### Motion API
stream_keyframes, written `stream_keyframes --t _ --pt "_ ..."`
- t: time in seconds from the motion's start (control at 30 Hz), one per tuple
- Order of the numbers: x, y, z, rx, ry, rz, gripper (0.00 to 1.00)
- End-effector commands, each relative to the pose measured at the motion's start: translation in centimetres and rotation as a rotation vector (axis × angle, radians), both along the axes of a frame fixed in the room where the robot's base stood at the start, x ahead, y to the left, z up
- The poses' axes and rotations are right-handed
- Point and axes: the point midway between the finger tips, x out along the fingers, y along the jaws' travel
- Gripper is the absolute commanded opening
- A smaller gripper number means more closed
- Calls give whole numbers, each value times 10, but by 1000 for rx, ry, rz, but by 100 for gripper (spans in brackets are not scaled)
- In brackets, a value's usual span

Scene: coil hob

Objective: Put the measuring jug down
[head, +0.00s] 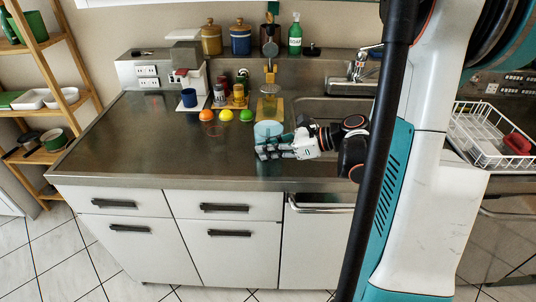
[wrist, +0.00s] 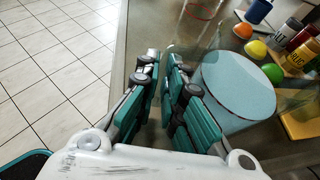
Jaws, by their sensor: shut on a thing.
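The measuring jug (head: 268,131) shows in the head view as a pale blue round shape near the counter's front edge, left of the sink. In the wrist view the jug (wrist: 240,88) is a pale blue disc with faint clear edges around it, to the right of the fingers. My gripper (head: 262,151) is at the jug's near side, its teal-padded fingers shut on the jug. The fingers also show in the wrist view (wrist: 166,100), and the gripped part is mostly hidden. The jug looks about upright; I cannot tell whether its base touches the counter.
The steel counter (head: 130,135) is clear to the left. A yellow board (head: 280,106) lies behind the jug. The sink (head: 325,108) is right.

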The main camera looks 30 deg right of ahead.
Motion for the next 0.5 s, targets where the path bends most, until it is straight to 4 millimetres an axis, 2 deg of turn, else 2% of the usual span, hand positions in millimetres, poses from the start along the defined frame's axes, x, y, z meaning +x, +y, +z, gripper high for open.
stream_keyframes --t 0.03,0.43,0.47,0.5 --pt "0 0 -5 1 -2 0 0" --pt "0 0 -8 1 -2 0 0" --pt "0 0 -8 0 0 0 15" --pt "0 0 -7 0 0 0 24"
